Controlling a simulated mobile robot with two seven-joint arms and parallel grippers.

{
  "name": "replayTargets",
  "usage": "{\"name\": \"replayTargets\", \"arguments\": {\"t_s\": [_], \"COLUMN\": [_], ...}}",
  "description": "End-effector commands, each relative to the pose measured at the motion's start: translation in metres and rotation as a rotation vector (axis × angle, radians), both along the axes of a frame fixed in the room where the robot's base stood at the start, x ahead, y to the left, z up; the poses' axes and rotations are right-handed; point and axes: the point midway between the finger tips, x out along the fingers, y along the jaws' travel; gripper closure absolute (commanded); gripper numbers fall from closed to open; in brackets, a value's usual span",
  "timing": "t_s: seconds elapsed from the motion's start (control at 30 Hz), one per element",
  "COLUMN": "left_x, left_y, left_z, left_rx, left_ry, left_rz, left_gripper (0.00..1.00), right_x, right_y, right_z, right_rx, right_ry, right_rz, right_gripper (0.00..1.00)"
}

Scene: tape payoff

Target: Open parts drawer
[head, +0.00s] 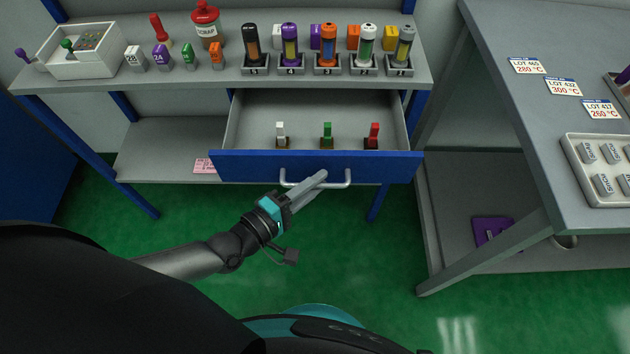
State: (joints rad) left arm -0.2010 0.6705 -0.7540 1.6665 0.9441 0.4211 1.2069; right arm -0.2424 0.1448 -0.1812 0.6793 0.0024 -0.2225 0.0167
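The parts drawer (240,166) has a blue front and is pulled out from under the grey bench, with its grey inside showing. Three small parts stand in it: a white one (281,130), a green one (327,130) and a red one (374,130). The silver drawer handle (340,185) is on the front. My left gripper (322,180) is at the handle, its fingers close together across the bar and seemingly closed on it; the fingers hide part of the bar. My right gripper is not in view.
The bench top (225,82) holds several coloured cylinders in stands, small tagged blocks, a red-lidded jar (207,25) and a white box (75,68). A grey table (540,130) with lot labels stands at the right. Green floor below the drawer is clear.

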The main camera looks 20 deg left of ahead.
Motion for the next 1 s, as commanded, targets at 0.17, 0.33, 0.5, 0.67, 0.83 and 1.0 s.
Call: {"name": "replayTargets", "arguments": {"t_s": [0.17,0.33,0.5,0.67,0.83,1.0], "left_x": [0.000,0.000,0.000,-0.005,-0.029,-0.065], "left_y": [0.000,0.000,0.000,0.003,0.016,0.037], "left_z": [0.000,0.000,0.000,0.001,0.005,0.011], "left_rx": [0.000,0.000,0.000,0.001,0.003,0.004], "left_ry": [0.000,0.000,0.000,0.002,0.006,0.007], "left_rz": [0.000,0.000,0.000,0.000,-0.002,-0.002], "left_gripper": [0.55,0.55,0.55,0.55,0.55,0.55], "right_x": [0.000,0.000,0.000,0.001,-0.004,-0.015], "right_y": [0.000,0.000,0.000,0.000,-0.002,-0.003], "right_z": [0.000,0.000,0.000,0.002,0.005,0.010], "right_rx": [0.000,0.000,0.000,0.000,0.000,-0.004], "right_ry": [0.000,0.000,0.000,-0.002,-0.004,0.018], "right_rz": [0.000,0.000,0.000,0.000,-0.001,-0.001], "right_gripper": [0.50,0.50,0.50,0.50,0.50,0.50]}}
